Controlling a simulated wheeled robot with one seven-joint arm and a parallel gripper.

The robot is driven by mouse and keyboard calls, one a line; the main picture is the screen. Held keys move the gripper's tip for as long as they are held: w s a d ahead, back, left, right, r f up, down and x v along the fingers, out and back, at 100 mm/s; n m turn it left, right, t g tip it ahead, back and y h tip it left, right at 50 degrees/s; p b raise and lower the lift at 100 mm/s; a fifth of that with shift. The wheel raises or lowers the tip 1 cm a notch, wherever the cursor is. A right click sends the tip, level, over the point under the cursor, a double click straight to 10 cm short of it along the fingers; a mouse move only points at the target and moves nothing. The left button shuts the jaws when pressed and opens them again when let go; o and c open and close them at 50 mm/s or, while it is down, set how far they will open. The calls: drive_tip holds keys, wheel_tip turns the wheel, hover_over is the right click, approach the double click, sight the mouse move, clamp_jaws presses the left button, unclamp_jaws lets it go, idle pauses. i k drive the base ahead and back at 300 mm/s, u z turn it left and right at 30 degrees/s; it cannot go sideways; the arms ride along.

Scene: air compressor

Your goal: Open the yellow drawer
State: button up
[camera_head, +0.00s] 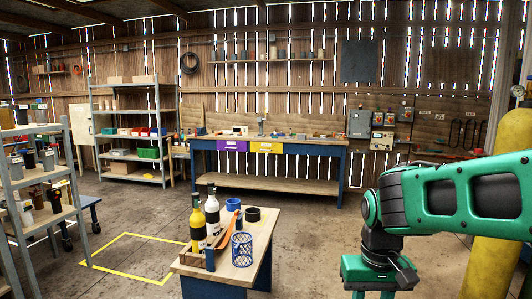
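The yellow drawer (266,147) is in the front of a long blue workbench (313,145) against the back wall. It looks shut, its front flush with the bench. A purple drawer (232,146) sits directly to its left. My gripper (374,292) is at the bottom edge, right of centre, pointing down. It is in the foreground, well apart from the drawer. Only the tops of its fingers show and the tips are cut off, so whether it is open is hidden. Nothing held is visible.
A small wooden table (262,226) with bottles, a blue wire cup and tape rolls stands in the foreground, between me and the workbench. Metal shelves (130,130) stand at left. The floor before the workbench is clear. A yellow-taped square (130,276) marks the left floor.

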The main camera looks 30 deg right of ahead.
sight(255, 147)
drive_tip(key=z, duration=1.1)
drive_tip(key=i, duration=6.2)
